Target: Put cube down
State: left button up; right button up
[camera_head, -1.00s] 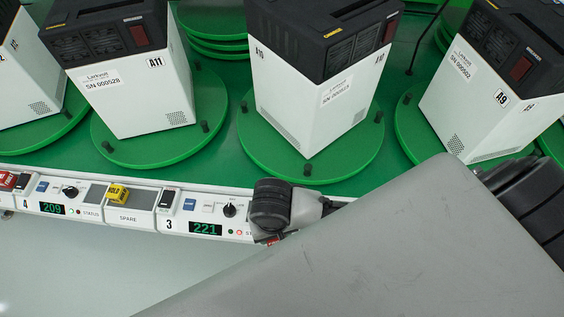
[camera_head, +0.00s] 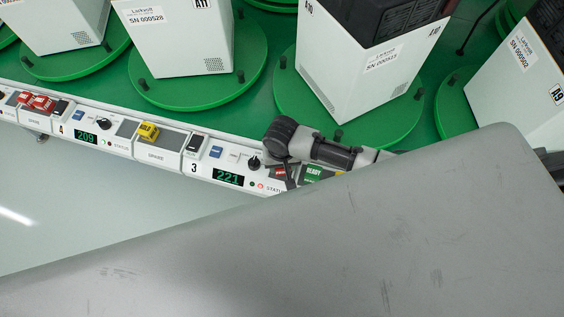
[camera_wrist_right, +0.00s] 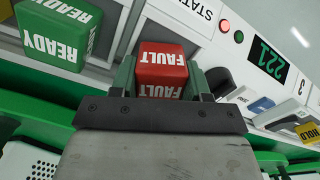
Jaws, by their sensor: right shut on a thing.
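A red cube marked FAULT (camera_wrist_right: 162,62) sits between the two green-grey fingers of my right gripper (camera_wrist_right: 163,78), which is shut on it. In the head view the red cube (camera_head: 280,172) shows in part below my right wrist, over the panel of station 3. My right gripper (camera_head: 284,180) is mostly hidden there by the wrist and the grey arm link. Whether the cube touches the panel I cannot tell. A green READY cube (camera_head: 313,173) is beside it, and it also shows in the right wrist view (camera_wrist_right: 60,30). My left gripper is not in view.
The station 3 panel has a 221 display (camera_head: 228,177), a knob (camera_head: 254,163) and a lit red status light. A yellow HOLD cube (camera_head: 148,131) lies on the spare area to the left, with red cubes (camera_head: 40,103) further left. White machines stand on green turntables behind.

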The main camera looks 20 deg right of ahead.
jog(key=shift+f, duration=0.15)
jog(key=shift+f, duration=0.2)
jog(key=o, duration=0.9)
jog(key=shift+o, duration=0.2)
notch_tip(320, 180, up, 12)
jog(key=shift+r, duration=0.2)
